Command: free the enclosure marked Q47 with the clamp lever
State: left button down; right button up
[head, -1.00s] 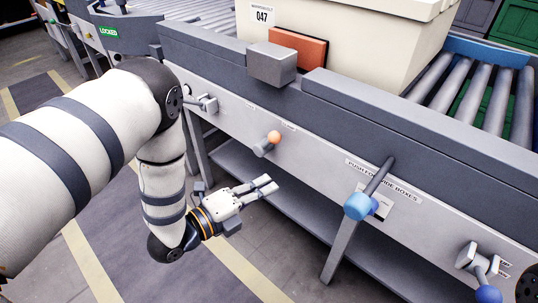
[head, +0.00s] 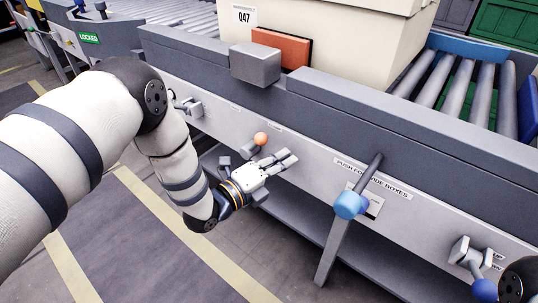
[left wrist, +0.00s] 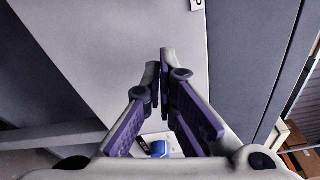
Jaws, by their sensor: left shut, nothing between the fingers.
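The cream enclosure (head: 330,30) with the label Q47 (head: 244,15) sits on the conveyor. An orange-brown pad (head: 282,47) on a grey block (head: 255,64) stands against its near face. Below on the grey front panel is a short lever with an orange ball knob (head: 261,139); its small label is unreadable, so I cannot tell whether it is the clamp lever. My left gripper (head: 291,157) is shut and empty, in front of the panel, just below and right of the orange knob. In the left wrist view its fingertips (left wrist: 159,57) are together before grey panelling.
Another blue ball lever (head: 484,290) is at lower right. A grey handle (head: 188,106) is further left. A green LOCKED sign (head: 88,38) shows at far left.

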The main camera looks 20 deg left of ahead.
aim_at(256, 144)
pick_arm(q)
jog(key=shift+w+a+r, duration=0.1)
jog(key=shift+a+r, duration=0.1)
jog(key=shift+a, duration=0.8)
jog(key=shift+w+a+r, duration=0.1)
jog(key=shift+a+r, duration=0.1)
jog(key=shift+a, duration=0.75)
jog(key=shift+r, duration=0.1)
jog(key=shift+a+r+n, duration=0.15)
jog(key=shift+r+n, duration=0.05)
jog(key=shift+n, duration=0.2)
